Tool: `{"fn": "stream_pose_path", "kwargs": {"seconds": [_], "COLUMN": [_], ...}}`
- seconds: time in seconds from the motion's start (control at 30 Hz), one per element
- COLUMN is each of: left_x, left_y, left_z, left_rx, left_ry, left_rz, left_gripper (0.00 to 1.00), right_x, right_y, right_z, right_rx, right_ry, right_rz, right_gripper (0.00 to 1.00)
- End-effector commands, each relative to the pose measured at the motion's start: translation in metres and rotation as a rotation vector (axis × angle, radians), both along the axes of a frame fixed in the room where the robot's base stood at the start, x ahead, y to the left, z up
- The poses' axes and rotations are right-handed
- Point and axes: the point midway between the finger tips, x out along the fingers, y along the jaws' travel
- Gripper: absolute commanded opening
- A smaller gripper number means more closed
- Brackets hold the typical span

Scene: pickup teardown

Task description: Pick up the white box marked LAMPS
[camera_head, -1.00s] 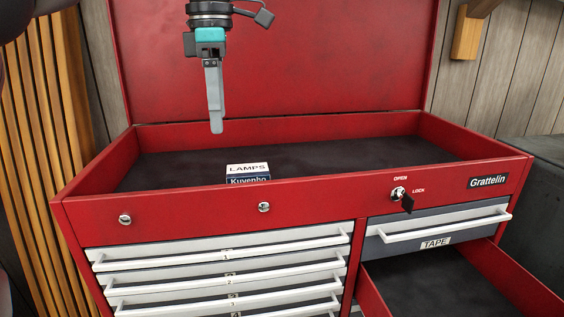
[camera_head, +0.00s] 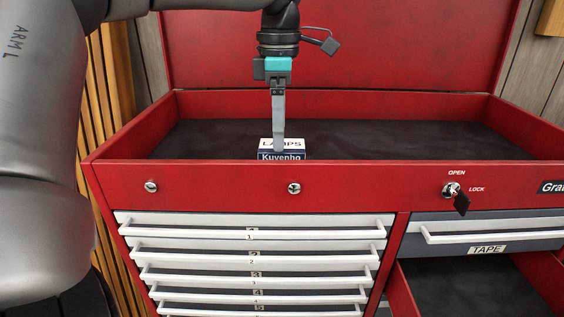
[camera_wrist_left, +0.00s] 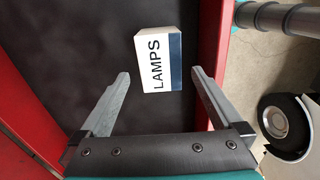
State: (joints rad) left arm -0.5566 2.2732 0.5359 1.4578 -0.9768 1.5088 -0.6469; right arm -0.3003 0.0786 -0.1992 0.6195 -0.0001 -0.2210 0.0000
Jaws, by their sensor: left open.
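The white box marked LAMPS (camera_head: 268,143) sits in the top tray of the red tool chest, just behind its front wall. Its front face is dark blue with the word Kuvenho, and the front wall hides its lower part. In the left wrist view the box (camera_wrist_left: 155,60) lies ahead of my left gripper (camera_wrist_left: 160,82), between the lines of the two fingers and nearer the right one. My left gripper (camera_head: 278,148) points down over the box in the head view, its fingers overlapping the label. It is open with nothing held. My right gripper is not in view.
The red chest's front wall (camera_head: 350,185) stands close in front of the box, and its raised lid (camera_head: 400,60) stands behind. The dark tray floor (camera_head: 400,140) is otherwise clear. A drawer marked TAPE (camera_head: 487,250) is at lower right, with an open drawer (camera_head: 470,290) below it.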

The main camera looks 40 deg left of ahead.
Motion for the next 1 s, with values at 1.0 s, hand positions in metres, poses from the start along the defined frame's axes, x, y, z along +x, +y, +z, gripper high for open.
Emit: {"fn": "stream_pose_path", "kwargs": {"seconds": [1.0], "left_x": [0.001], "left_y": [-0.004], "left_z": [-0.052], "left_rx": [-0.001], "left_ry": [0.001], "left_rz": [-0.001], "left_gripper": [0.62], "right_x": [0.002], "right_y": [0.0], "right_z": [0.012], "right_rx": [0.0], "right_ry": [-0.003], "right_rz": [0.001], "right_gripper": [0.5]}}
